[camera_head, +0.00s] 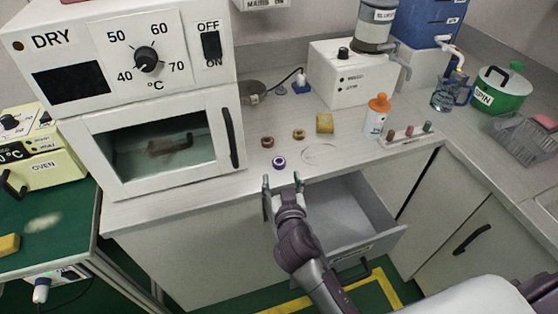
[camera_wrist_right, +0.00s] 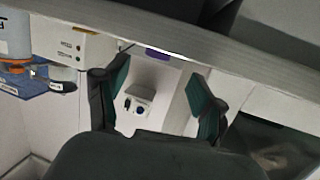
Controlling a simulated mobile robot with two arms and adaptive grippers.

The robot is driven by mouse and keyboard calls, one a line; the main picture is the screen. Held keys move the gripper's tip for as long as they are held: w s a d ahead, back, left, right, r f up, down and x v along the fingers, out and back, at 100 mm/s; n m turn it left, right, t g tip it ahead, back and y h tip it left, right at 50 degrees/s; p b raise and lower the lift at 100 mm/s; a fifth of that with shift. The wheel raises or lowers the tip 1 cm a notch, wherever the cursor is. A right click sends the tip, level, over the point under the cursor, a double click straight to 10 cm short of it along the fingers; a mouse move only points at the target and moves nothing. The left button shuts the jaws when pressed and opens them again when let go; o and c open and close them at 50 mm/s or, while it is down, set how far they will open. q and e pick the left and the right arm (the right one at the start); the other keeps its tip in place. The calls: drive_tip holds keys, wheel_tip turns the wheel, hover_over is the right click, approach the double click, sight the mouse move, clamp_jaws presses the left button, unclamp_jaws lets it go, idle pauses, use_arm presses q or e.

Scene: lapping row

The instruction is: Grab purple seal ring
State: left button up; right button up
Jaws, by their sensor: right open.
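The purple seal ring (camera_head: 279,162) lies flat near the front edge of the grey counter (camera_head: 215,191), with a pale centre. In the right wrist view a purple sliver of the ring (camera_wrist_right: 157,54) shows past the counter edge, between the fingers; the rest is hidden. My right gripper (camera_head: 283,180) is open and empty, just in front of the ring, fingertips pointing toward it. In the wrist view its two green-padded fingers (camera_wrist_right: 160,92) stand apart. My left gripper is not in view.
The dryer (camera_head: 151,95) stands left. An open drawer (camera_head: 352,210) juts out below the counter, beside my right arm. An orange-capped bottle (camera_head: 376,118) stands right.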

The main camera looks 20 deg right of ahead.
sight(280, 164)
drive_tip(key=shift+w+d, duration=0.1)
drive_tip(key=shift+w, duration=0.3)
drive_tip(key=shift+w+d+p, duration=0.2)
drive_tip(key=shift+w+p, duration=0.1)
drive_tip(key=shift+w, duration=0.4)
drive_tip(key=x, duration=0.3)
drive_tip(key=shift+w+d+f, duration=0.1)
drive_tip(key=shift+w+f, duration=0.05)
drive_tip(key=shift+w, duration=0.25)
drive_tip(key=shift+c, duration=0.8)
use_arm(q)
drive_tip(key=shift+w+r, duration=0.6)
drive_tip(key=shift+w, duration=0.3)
use_arm(e)
drive_tip(key=c, duration=1)
